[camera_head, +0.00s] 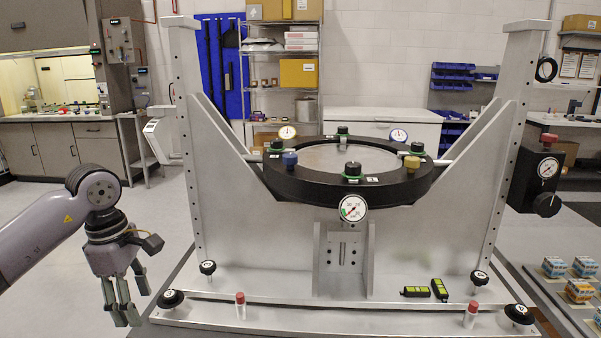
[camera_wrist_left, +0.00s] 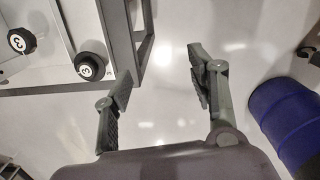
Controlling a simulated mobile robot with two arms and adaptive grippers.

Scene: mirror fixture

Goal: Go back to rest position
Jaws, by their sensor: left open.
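My left gripper (camera_head: 124,298) hangs with its fingers pointing down, to the left of the fixture's base plate in the head view. It is open and empty. In the left wrist view its two fingers (camera_wrist_left: 160,82) are spread apart, with only floor between them. The mirror fixture (camera_head: 228,230) is a large grey metal frame holding a black ring (camera_head: 405,190) around a round mirror disc (camera_head: 345,158). My right gripper does not show in either view.
Black numbered knobs (camera_head: 171,298) line the base plate; two also show in the left wrist view (camera_wrist_left: 90,66). Two green-black devices (camera_head: 439,289) lie on the plate. A blue barrel (camera_wrist_left: 288,122) stands right in the left wrist view. Small boxes (camera_head: 579,291) sit far right. Floor between is clear.

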